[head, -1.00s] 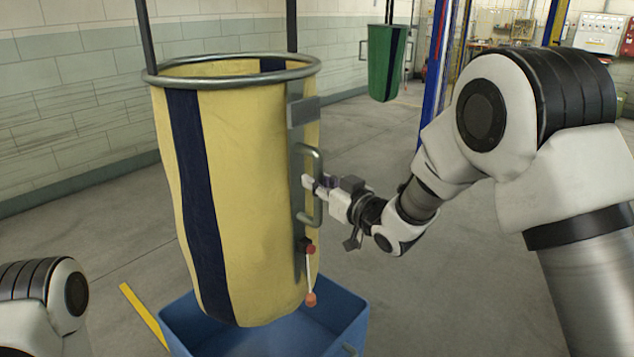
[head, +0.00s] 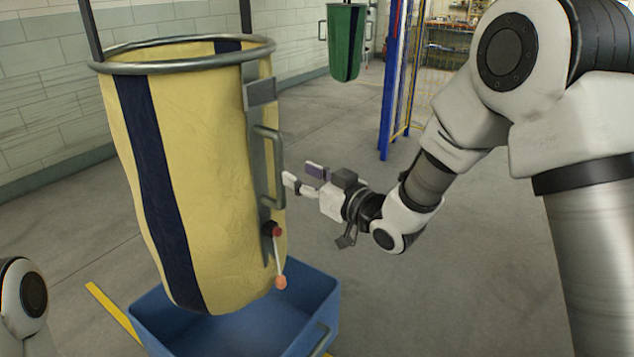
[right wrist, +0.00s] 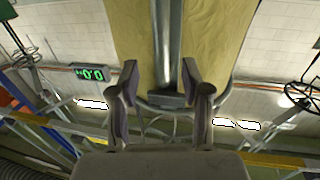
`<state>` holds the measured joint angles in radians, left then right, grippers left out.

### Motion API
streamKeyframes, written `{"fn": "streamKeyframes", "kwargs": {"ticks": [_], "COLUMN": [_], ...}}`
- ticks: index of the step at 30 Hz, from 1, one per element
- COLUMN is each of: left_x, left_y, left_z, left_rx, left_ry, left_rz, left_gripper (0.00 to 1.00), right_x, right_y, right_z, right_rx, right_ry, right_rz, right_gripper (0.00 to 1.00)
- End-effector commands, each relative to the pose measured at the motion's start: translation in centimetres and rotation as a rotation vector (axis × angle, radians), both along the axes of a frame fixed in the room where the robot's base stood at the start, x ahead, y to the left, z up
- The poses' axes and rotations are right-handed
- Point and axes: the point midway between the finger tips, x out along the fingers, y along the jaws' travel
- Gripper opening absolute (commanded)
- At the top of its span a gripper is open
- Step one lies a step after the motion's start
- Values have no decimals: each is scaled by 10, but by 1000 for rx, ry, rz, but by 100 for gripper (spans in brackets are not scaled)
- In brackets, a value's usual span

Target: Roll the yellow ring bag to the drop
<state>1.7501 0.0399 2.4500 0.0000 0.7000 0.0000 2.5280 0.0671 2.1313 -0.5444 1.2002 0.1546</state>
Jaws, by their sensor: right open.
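The yellow ring bag (head: 215,150) with a dark blue stripe hangs from its metal ring (head: 180,56) at the left of the head view. A grey strip with a handle (head: 278,165) runs down its right side. A lever with a red-orange knob (head: 281,282) is low on the strip. My right gripper (head: 302,176) is open and empty just right of the handle, apart from it. In the right wrist view the open fingers (right wrist: 160,75) point at the bag's strip (right wrist: 166,45). My left gripper is out of view.
A blue bin (head: 235,330) stands on the floor beneath the bag. A green bag (head: 345,42) hangs far behind. A blue post (head: 395,80) stands right of it. A yellow floor line (head: 108,308) runs by the bin. The floor between bag and post is clear.

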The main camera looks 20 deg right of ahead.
Motion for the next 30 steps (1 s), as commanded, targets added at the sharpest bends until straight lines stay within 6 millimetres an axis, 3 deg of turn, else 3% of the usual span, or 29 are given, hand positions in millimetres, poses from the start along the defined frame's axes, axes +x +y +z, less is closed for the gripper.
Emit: {"fn": "streamKeyframes", "kwargs": {"ticks": [3, 9, 30], "left_x": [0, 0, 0], "left_y": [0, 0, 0], "left_z": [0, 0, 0], "left_rx": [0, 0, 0], "left_ry": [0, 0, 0], "left_rz": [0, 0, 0], "left_gripper": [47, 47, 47], "right_x": [-24, -43, -43], "right_y": [-13, -22, -22], "right_z": [0, 0, 0], "right_rx": [5, 1, -1], "right_ry": [1, 0, 0], "right_rz": [-2, 0, 0], "right_gripper": [48, 48, 48]}}
